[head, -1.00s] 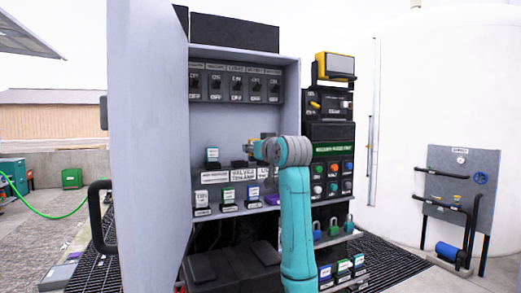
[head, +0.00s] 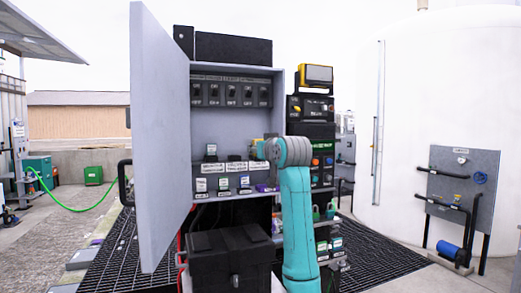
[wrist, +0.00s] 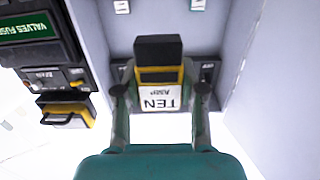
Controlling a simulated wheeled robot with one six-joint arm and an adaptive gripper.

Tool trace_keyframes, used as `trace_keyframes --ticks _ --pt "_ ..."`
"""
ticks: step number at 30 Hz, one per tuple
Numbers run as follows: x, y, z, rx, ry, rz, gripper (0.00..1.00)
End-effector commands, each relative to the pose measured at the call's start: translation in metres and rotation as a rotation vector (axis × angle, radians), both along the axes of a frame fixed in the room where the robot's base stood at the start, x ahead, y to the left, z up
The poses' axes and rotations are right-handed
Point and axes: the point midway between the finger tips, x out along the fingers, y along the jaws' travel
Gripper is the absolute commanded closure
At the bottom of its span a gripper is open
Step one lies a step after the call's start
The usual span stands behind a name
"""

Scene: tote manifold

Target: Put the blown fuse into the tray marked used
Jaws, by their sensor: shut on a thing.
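My gripper (wrist: 160,92) is shut on a block-shaped fuse (wrist: 159,72), black at its top with a yellow band and a white label reading TEN. The fingers sit on either side of it. I cannot tell from its look whether it is blown. In the head view the gripper (head: 260,148) is in front of the open grey cabinet (head: 231,124), mostly hidden behind my teal arm. Other fuse-like blocks (head: 223,184) with white, green and blue labels stand on the cabinet's lower shelf. I cannot make out a tray marked used.
The cabinet door (head: 158,135) stands open at the left. A row of black switches (head: 231,94) is inside. A black chest (head: 229,260) stands below. Dark grating (head: 375,250) covers the floor.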

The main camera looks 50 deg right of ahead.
Motion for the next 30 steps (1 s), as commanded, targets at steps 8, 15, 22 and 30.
trace_keyframes --ticks 8,15,22,30 --pt "0.000 0.000 0.000 0.000 0.000 0.000 0.94" --pt "0.000 0.000 0.009 0.000 0.000 0.000 0.94" --pt "0.000 0.000 0.025 -0.001 -0.002 0.000 0.94" --pt "0.000 0.000 0.031 0.000 0.000 0.000 0.94"
